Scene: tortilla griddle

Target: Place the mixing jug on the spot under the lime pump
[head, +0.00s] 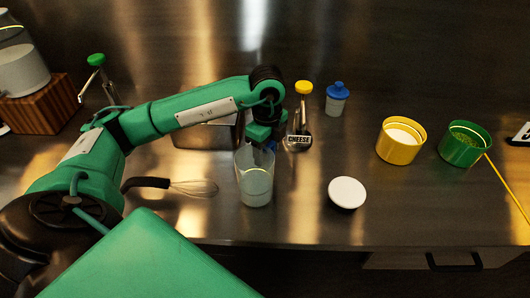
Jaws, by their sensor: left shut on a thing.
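The mixing jug (256,190) is a clear tumbler with pale contents, upright at the middle of the counter. My left gripper (267,146) comes down from above and is shut on the jug's rim at its right side. I cannot tell whether the jug's base touches the counter. A green-topped pump (97,61) stands at the far left beside a wooden block; it looks like the lime pump, but no label shows. The spot under it is hidden behind my left arm or too dark to make out. My right gripper is out of view.
A yellow-topped pump labelled CHEESE (302,89) stands just behind the jug, near a blue-capped bottle (337,98). A whisk (190,187) lies left of the jug. A white round lid or disc (347,193), yellow tub (397,150) and green tub (458,152) are right.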

